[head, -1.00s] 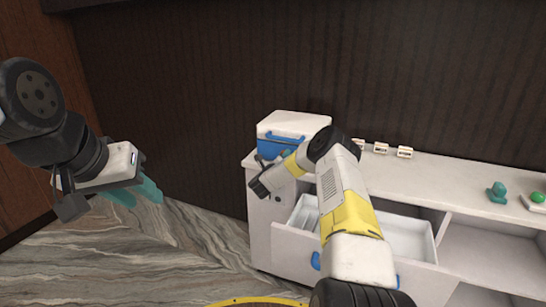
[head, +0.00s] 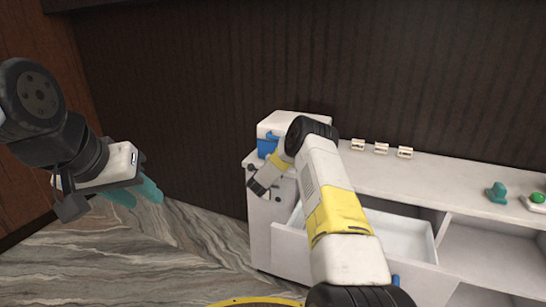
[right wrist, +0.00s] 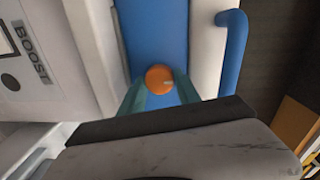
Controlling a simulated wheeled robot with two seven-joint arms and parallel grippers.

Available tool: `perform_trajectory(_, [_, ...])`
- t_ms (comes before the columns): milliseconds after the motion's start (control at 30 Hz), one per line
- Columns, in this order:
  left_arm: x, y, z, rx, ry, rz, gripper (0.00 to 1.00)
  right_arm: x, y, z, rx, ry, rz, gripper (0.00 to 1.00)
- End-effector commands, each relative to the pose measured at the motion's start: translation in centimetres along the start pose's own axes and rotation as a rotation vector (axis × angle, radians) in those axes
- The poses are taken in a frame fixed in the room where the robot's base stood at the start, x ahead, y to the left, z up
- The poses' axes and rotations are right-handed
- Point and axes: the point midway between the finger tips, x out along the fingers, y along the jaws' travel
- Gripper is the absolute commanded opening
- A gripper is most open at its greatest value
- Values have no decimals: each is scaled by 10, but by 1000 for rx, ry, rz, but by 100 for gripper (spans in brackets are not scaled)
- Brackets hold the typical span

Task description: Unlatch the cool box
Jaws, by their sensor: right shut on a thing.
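The cool box (head: 290,119) has a white lid and a blue body. It stands at the left end of the counter, mostly behind my right arm in the head view. In the right wrist view its blue front (right wrist: 156,35) fills the middle, with a round orange latch knob (right wrist: 159,76) on it. My right gripper (right wrist: 160,90) is shut on this knob, one teal finger on each side. In the head view its fingers are hidden. My left gripper (head: 137,192) hangs at the left over the floor, empty, its two teal fingers apart.
The white counter (head: 450,183) runs to the right, with several small labelled cards (head: 381,149) and a teal object (head: 497,192) on it. A drawer (head: 395,237) stands open below my right arm. A blue handle (right wrist: 235,45) shows beside the cool box front.

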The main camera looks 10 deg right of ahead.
Motion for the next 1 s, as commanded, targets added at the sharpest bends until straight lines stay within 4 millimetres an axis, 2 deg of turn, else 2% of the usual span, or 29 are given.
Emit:
perform_trajectory(667, [0, 0, 0, 0, 0, 0, 36, -1, 2, 1, -64, 0, 5, 0])
perform_trajectory(700, [0, 0, 0, 0, 0, 0, 36, -1, 2, 1, -64, 0, 5, 43])
perform_trajectory(800, [0, 0, 0, 0, 0, 0, 36, -1, 2, 1, -63, 1, 4, 61])
perform_trajectory(1000, [0, 0, 0, 0, 0, 0, 36, 0, 1, 1, -62, 2, 3, 61])
